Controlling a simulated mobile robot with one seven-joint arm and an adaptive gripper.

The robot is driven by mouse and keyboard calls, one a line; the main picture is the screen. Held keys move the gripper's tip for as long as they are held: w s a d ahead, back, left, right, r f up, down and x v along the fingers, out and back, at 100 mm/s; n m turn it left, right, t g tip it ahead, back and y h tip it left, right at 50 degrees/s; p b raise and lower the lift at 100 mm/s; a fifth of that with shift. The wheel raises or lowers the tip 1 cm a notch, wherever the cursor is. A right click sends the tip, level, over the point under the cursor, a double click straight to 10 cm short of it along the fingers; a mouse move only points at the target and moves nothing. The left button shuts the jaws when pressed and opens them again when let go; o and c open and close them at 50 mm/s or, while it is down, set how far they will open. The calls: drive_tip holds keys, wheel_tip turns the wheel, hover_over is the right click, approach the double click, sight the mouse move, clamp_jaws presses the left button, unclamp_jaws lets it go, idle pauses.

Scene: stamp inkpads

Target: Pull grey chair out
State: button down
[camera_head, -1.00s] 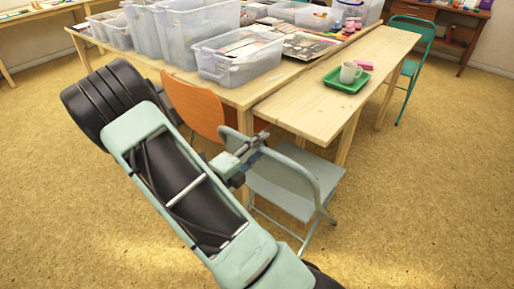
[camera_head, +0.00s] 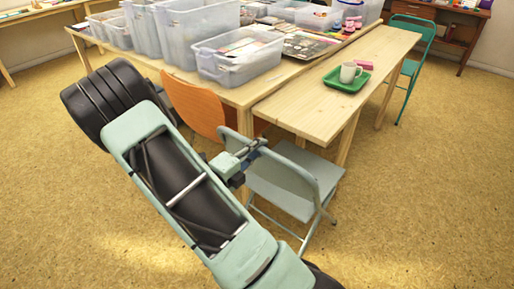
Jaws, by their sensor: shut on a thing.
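The grey chair (camera_head: 283,180) is a folding metal chair with a pale grey-green back and seat. It stands at the near side of the wooden table (camera_head: 312,115), close to the table's edge and partly in front of a table leg. My gripper (camera_head: 250,152) is at the upper left part of the chair's backrest and is shut on it. The fingertips are small and partly hidden by the gripper body. My arm covers the left middle of the view.
An orange chair (camera_head: 195,103) stands just left of the grey chair, partly behind my arm. A green chair (camera_head: 413,40) stands at the right. The floor in front is clear.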

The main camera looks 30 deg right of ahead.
drive_tip(key=shift+w+r+p, duration=0.1)
drive_tip(key=shift+r+p, duration=1)
drive_tip(key=shift+r, duration=0.35)
